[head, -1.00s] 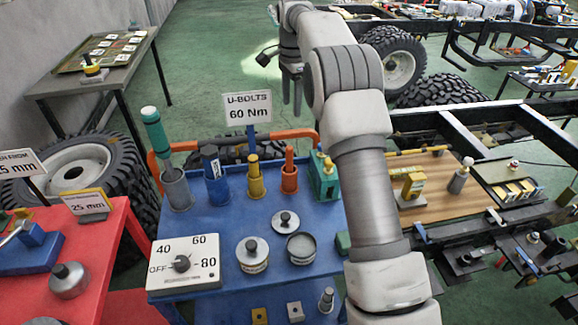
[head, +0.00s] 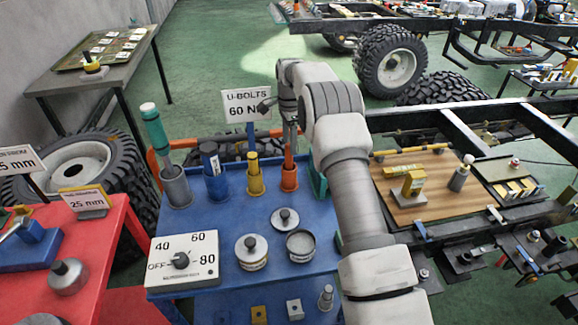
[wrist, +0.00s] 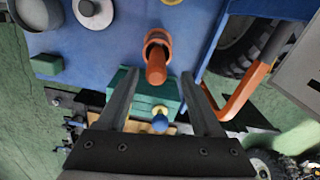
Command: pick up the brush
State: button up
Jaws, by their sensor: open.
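No bristles show, so I cannot tell for certain which tool is the brush. An orange handle (head: 289,158) stands upright in an orange cup (head: 289,179) on the blue cart. In the wrist view the orange handle (wrist: 156,72) points toward the camera from its cup (wrist: 157,40), in line with the gap between the fingertips. My gripper (wrist: 161,78) is open and empty. In the head view my gripper (head: 290,138) hangs by the cart's back edge near the orange handle; its fingertips are hard to make out. Contact cannot be seen.
Beside it stand a yellow cup (head: 256,184), a blue cup (head: 217,187) and a grey cup (head: 177,190) with tools. A green block (wrist: 150,105) lies close under the fingers in the wrist view. An orange rail (wrist: 245,92) and a sign (head: 246,100) are near.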

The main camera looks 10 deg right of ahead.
aim_at(289, 156)
jog(key=shift+s+a+f, duration=0.1)
jog(key=shift+s+f, duration=0.05)
jog(key=shift+f, duration=1.35)
jog(key=shift+s+a+f, duration=0.1)
jog(key=shift+s+f, duration=0.05)
jog(key=shift+f, duration=1.3)
grip_shut()
